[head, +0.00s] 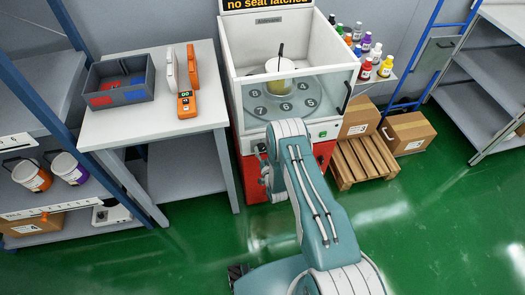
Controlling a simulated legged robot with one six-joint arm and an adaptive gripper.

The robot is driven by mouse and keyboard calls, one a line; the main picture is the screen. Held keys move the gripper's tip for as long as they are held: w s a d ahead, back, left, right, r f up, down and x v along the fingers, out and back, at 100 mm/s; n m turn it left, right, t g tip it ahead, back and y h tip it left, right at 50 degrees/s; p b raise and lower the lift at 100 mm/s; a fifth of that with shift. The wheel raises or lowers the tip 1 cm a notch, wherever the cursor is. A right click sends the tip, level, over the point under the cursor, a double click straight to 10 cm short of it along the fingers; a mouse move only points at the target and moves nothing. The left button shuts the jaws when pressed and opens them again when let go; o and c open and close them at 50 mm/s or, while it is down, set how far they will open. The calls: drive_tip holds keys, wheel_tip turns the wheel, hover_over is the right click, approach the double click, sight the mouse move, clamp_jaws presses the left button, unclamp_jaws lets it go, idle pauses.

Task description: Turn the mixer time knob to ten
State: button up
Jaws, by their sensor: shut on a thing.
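The mixer (240,118) is a white cabinet on a red base, with a clear lid and a pail (279,85) inside. Its round dial plate (284,97) carries several numbers, among them 8, 4, 7, 5 and 6. My arm reaches to the mixer's front panel, and my gripper (262,150) shows only as a small dark part left of the wrist. It is shut at the panel, on what seems to be the time knob. The knob and its pointer are hidden behind my wrist, so its setting cannot be read. A green switch (323,134) shows to the right.
A white table (128,58) at left holds a grey bin (119,82) and an orange meter (186,104). A sign above the mixer reads "no seat latched". Green floor is clear around my arm.

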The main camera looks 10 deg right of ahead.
drive_tip(key=m, duration=0.6)
drive_tip(key=shift+w, duration=0.1)
idle(0.4)
drive_tip(key=o, duration=1.1)
drive_tip(key=shift+o, duration=0.2)
drive_tip(key=s, duration=1.2)
drive_tip(key=shift+d+f, duration=0.2)
drive_tip(key=shift+f, duration=0.2)
drive_tip(key=shift+w, duration=0.1)
